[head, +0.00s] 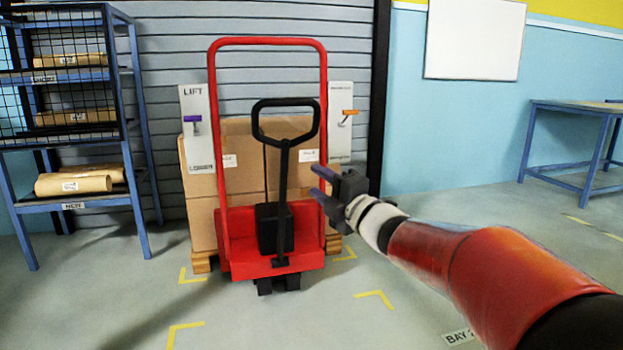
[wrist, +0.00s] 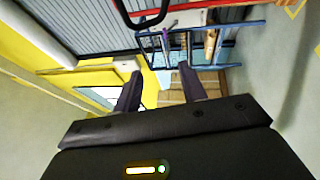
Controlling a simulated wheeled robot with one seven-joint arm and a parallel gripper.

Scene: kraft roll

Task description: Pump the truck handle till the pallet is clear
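The red pallet truck (head: 238,264) stands in the middle of the head view, with a tall red frame. Its black loop handle (head: 286,104) stands upright in front of the frame; part of the loop also shows at the top of the wrist view (wrist: 150,20). Behind the truck, cartons (head: 203,221) sit on a wooden pallet (head: 202,262). My gripper (head: 317,193) is to the right of the handle's shaft and below its loop. Its two fingers are apart and empty, and also show open in the wrist view (wrist: 160,85). Whether the pallet touches the floor is hard to tell.
A left panel (head: 195,130) marked LIFT and LOWER has a purple lever; a right panel (head: 340,135) has an orange lever. A blue rack (head: 140,130) with paper rolls stands left, a blue table (head: 570,107) right. Floor in front is clear, with yellow corner marks (head: 375,295).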

